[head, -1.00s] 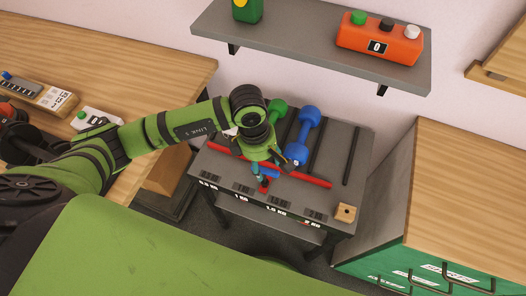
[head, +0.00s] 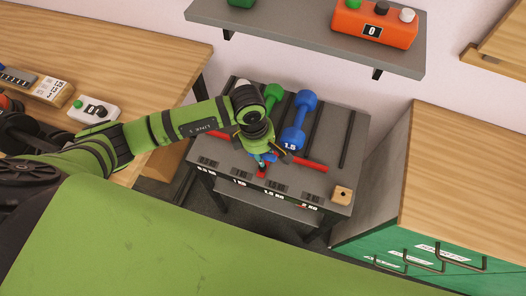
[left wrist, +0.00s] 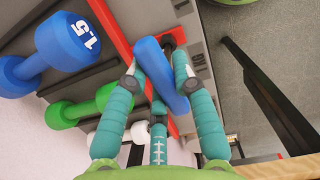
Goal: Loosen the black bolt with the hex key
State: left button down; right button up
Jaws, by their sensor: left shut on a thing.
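My left gripper (head: 263,163) is over the front of the dumbbell rack (head: 313,212), near its red rail (head: 312,166). In the left wrist view my left gripper's teal fingers (left wrist: 155,80) are shut on a smooth blue elongated piece (left wrist: 158,72), apparently the hex key's handle. The rest of the key is hidden or not clear. A small dark round end (left wrist: 171,38) shows just beyond the blue piece, beside the red rail (left wrist: 108,28); I cannot tell whether it is the black bolt or a part of the key. My right gripper is not in view.
A blue dumbbell (head: 299,121) and a green dumbbell (head: 272,96) lie on the rack close by my gripper. A grey shelf (head: 290,38) with an orange button box (head: 374,24) hangs above.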

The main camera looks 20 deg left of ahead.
pick_arm(q)
jog(key=n+p, duration=0.1)
jog(key=n, duration=0.3)
jog(key=shift+s+r+t, duration=0.1)
jog(key=shift+s+t, duration=0.05)
jog(key=shift+t, duration=0.25)
jog(key=n+p, duration=0.1)
jog(key=n, duration=0.4)
jog(key=shift+a+y, duration=0.15)
jog(key=shift+y, duration=0.25)
jog(key=n+p, duration=0.1)
jog(key=n, duration=0.4)
jog(key=shift+s+t+p, duration=0.15)
jog(key=shift+t+p, duration=0.25)
jog(key=n+y, duration=0.1)
jog(key=n, duration=0.2)
jog(key=shift+a, duration=0.15)
jog(key=c, duration=1)
grip_release()
jog(key=shift+o, duration=0.2)
